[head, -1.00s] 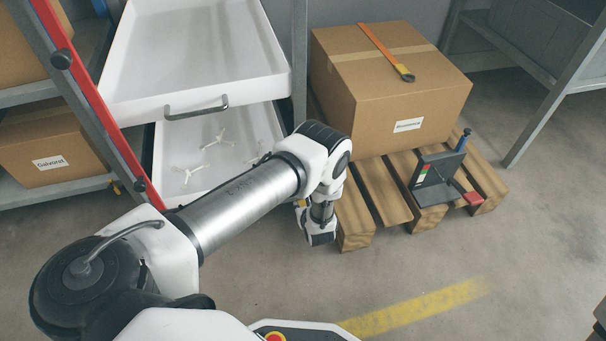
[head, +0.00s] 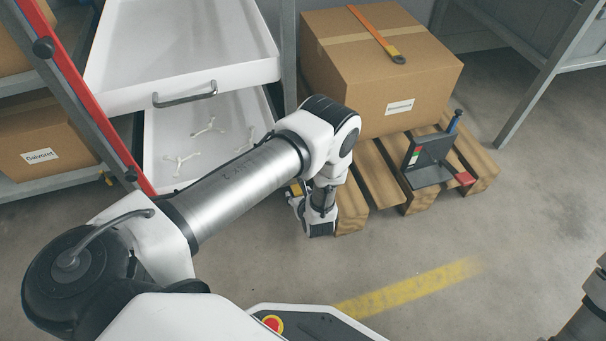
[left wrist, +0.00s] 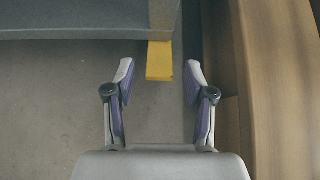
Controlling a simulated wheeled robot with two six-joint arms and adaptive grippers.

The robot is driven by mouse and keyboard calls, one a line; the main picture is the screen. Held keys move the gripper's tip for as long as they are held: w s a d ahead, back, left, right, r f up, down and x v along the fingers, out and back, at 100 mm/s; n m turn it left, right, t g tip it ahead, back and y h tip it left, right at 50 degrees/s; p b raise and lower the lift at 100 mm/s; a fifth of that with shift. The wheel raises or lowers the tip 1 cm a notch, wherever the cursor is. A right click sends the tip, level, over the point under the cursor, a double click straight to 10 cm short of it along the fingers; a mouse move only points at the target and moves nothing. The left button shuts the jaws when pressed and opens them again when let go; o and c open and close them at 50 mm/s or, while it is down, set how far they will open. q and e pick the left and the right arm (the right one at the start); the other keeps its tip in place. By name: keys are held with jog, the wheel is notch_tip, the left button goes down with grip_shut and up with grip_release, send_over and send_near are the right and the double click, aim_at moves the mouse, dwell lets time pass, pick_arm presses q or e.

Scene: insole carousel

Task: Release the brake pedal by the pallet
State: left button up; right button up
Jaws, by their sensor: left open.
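A red pedal (head: 464,178) sits at the foot of a black upright plate unit (head: 428,160) with a blue-handled lever (head: 455,120), at the near right part of the wooden pallet (head: 378,180). My left gripper (head: 321,228) hangs low at the pallet's near left corner, well left of the red pedal. In the left wrist view my left gripper (left wrist: 158,78) is open and empty. A yellow block (left wrist: 160,60) at the foot of a post lies between and beyond its fingertips. Pallet wood fills the right side there. My right gripper is not in view.
A cardboard box (head: 385,85) with an orange strap stands on the pallet. White trays (head: 182,98) in a grey rack with a red edge stand at left. A grey table leg (head: 535,95) is at right. The floor around the yellow line (head: 410,288) is clear.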

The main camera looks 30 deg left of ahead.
pick_arm(q)
jog(key=v, duration=0.7)
jog(key=shift+s+d+r, duration=0.15)
jog(key=shift+d+r, duration=0.05)
